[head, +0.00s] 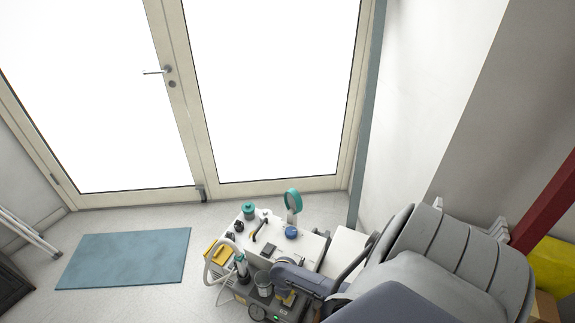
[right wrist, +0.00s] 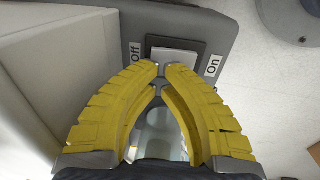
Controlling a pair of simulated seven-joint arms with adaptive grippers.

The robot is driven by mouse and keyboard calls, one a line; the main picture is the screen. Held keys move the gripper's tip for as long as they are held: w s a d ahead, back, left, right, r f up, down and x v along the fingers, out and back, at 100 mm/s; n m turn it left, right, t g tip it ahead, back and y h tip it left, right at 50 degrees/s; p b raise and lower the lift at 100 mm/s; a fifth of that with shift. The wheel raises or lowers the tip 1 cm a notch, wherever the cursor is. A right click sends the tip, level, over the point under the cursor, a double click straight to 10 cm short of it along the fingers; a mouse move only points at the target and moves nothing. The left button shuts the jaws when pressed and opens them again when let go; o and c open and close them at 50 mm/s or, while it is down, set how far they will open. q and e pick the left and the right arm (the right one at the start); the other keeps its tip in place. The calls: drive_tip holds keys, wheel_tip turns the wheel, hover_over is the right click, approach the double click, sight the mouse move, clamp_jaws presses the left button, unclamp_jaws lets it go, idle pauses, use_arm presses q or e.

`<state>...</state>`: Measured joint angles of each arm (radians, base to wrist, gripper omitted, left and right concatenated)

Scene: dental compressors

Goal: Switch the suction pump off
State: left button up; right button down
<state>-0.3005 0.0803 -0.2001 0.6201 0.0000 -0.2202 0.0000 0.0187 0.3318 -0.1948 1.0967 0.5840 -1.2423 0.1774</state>
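The suction pump (head: 240,297) is a dark grey unit with a clear jar and hose, low in the head view. A small green light glows on its front. In the right wrist view its pale rocker switch (right wrist: 174,57) sits in a dark frame, with "Off" on the left and "On" on the right. My right gripper (right wrist: 162,68) has its yellow fingertips drawn together at the switch's lower edge, covering part of it. Contact and the rocker's tilt cannot be told. In the head view the gripper (head: 287,298) is partly hidden by my arm. My left gripper is not in view.
A white cabinet (head: 262,232) behind the pump carries a teal round-headed item (head: 293,201), a teal-lidded jar (head: 249,209) and a blue item (head: 291,232). A grey dental chair (head: 455,250) crowds the right. A blue mat (head: 125,258) lies on open floor at left.

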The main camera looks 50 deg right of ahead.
drive_tip(key=shift+f, duration=0.15)
idle(0.3)
drive_tip(key=shift+d+f, duration=0.35)
drive_tip(key=shift+f, duration=0.2)
drive_tip(key=shift+a, duration=0.1)
drive_tip(key=shift+s+a+r, duration=0.2)
drive_tip(key=shift+a+r, duration=0.1)
drive_tip(key=shift+a, duration=0.4)
drive_tip(key=shift+w+r, duration=0.1)
drive_tip(key=shift+a+r, duration=0.1)
drive_tip(key=shift+r, duration=0.45)
wheel_tip(320, 180, up, 13)
drive_tip(key=a, duration=0.1)
drive_tip(key=shift+s+a+f, duration=0.2)
drive_tip(key=shift+s+a, duration=0.05)
drive_tip(key=shift+s, duration=0.05)
drive_tip(key=c, duration=2.1)
unclamp_jaws()
clamp_jaws()
